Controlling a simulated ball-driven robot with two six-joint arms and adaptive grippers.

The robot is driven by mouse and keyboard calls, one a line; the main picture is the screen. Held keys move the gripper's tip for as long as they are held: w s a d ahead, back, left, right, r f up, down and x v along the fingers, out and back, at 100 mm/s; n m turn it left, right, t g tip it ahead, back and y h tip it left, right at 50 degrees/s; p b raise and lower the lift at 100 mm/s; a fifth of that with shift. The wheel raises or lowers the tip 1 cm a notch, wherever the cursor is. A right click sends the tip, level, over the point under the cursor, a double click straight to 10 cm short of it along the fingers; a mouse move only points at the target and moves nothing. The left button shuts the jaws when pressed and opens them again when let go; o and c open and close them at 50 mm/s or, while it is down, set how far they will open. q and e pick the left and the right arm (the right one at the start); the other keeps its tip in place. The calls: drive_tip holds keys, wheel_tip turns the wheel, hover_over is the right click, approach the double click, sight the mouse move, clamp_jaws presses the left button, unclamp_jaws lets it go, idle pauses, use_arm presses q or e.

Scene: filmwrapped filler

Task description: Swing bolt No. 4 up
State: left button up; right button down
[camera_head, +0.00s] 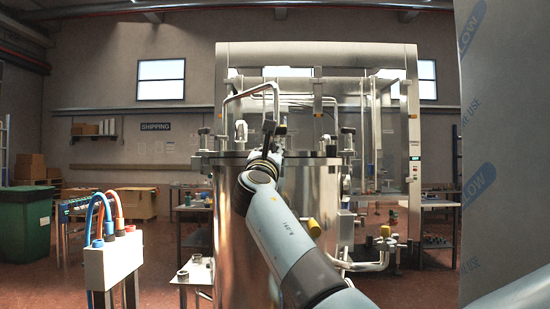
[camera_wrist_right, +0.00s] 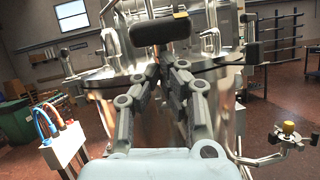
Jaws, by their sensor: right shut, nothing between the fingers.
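A steel vessel (camera_head: 228,230) stands in front of me with a flanged lid. Swing bolts with dark knobs sit around its rim, one at the left (camera_head: 204,137) and one at the right (camera_head: 347,136). No number is readable, so I cannot tell which is No. 4. My right gripper (camera_head: 268,132) is at the near rim, partly hidden by its own wrist. In the wrist view its fingers (camera_wrist_right: 164,70) meet at the tips, empty. A dark bar (camera_wrist_right: 160,33) with a yellow mark is just beyond the tips; contact is unclear. My left gripper is not in view.
A steel frame with clear panels (camera_head: 415,120) stands behind the vessel. A white box with blue and orange hoses (camera_head: 112,262) is at left, near a green bin (camera_head: 25,225). A film-wrapped panel (camera_head: 505,150) blocks the right side. Pipes with a yellow-capped valve (camera_head: 385,232) jut out low right.

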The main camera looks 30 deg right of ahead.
drive_tip(key=shift+w+d+r, duration=0.3)
drive_tip(key=shift+w+r, duration=0.25)
drive_tip(key=shift+r, duration=0.05)
drive_tip(key=shift+w+d+r, duration=0.25)
drive_tip(key=shift+w+r, duration=0.25)
drive_tip(key=shift+r, duration=0.05)
drive_tip(key=shift+x, duration=1)
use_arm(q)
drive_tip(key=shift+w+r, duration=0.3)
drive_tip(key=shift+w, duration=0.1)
use_arm(e)
drive_tip(key=shift+r, duration=0.1)
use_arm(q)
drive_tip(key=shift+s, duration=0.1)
use_arm(e)
drive_tip(key=shift+w, duration=0.1)
